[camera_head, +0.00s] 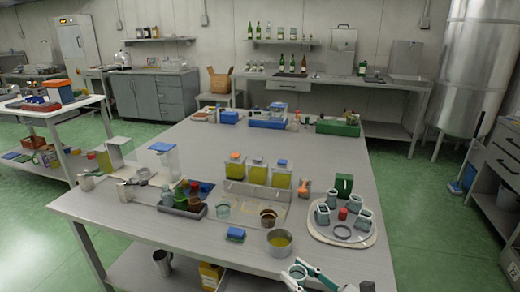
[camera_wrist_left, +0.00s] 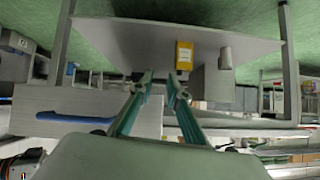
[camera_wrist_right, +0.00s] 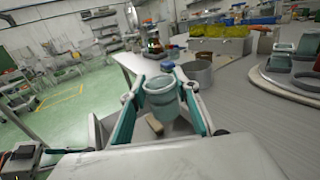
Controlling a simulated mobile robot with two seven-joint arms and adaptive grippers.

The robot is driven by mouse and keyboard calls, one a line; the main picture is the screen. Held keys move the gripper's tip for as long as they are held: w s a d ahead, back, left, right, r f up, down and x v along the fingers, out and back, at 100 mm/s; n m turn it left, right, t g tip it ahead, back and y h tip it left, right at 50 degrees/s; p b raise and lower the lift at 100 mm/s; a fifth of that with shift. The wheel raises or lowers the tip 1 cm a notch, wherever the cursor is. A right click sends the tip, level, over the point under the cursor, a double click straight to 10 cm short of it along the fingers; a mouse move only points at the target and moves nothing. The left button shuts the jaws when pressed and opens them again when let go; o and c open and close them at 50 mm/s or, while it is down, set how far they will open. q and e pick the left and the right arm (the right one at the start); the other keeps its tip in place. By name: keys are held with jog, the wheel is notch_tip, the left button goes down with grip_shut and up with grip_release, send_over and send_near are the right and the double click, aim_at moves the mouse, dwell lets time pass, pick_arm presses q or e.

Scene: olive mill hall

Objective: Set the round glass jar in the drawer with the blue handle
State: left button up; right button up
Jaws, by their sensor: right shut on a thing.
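The round glass jar (camera_wrist_right: 160,96), greenish and clear with a wide rim, is between the fingers of my right gripper (camera_wrist_right: 163,88), which is shut on it. In the head view the jar (camera_head: 298,271) and right gripper (camera_head: 304,276) are at the bottom, by the table's front edge. The drawer's blue handle (camera_wrist_left: 75,118) shows in the left wrist view on a pale grey front (camera_wrist_left: 95,102). How far the drawer is open I cannot tell. My left gripper (camera_wrist_left: 158,82) is open and empty, its fingers beside that front. It is outside the head view.
A yellow box (camera_wrist_left: 184,54) and a metal cup (camera_wrist_left: 225,58) are on the lower shelf. A brown piece (camera_wrist_right: 154,124) lies below the held jar.

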jog(key=shift+s+d+r+t, duration=0.3)
jog(key=shift+s+d+r, duration=0.05)
jog(key=shift+d+r, duration=0.1)
jog(key=s+d+r+m+t+h, duration=0.2)
jog(key=d+m+h, duration=0.2)
jog(key=d+h, duration=0.2)
jog(key=s+d+r+m+t+h, duration=0.2)
jog(key=d+m+h, duration=0.3)
jog(key=d, duration=0.3)
jog(key=shift+s+r+h, duration=0.55)
jog(key=shift+s+h, duration=0.05)
jog(key=shift+h, duration=0.2)
jog(key=shift+r, duration=0.1)
